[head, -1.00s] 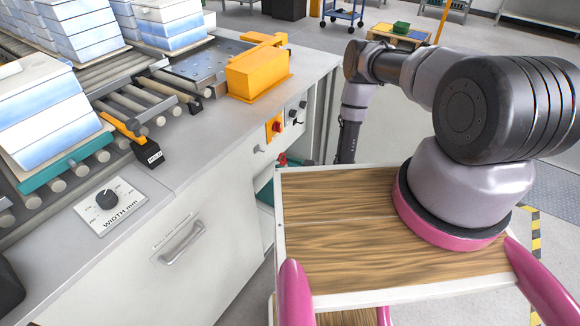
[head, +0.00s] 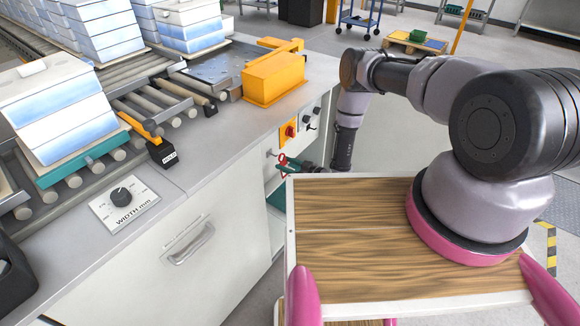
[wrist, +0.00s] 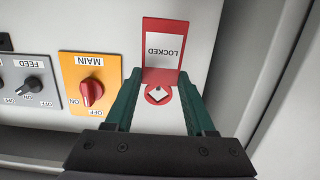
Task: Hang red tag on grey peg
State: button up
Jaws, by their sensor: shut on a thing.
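The red tag (wrist: 184,32), with a white label reading LOCKED upside down, is in the wrist view in front of the light panel. My gripper (wrist: 160,76) is shut on it, with its green fingertips at either side of the tag's lower red part. I cannot tell whether that piece is the grey peg or whether the ring belongs to the tag. In the head view my gripper (head: 296,164) shows small beside the cabinet, with red (head: 283,160) at its tip.
The orange MAIN switch plate (wrist: 91,64) with a red knob and the grey FEED switch plate (wrist: 31,88) are left of my gripper in the wrist view. A cabinet edge (wrist: 262,62) stands close on the right. In the head view, an orange block (head: 272,80) sits on the counter above.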

jog(key=shift+x, duration=1.3)
jog(key=shift+w+a+f, duration=0.35)
jog(key=shift+w+a, duration=0.1)
jog(key=shift+a, duration=0.15)
jog(key=o, duration=1.4)
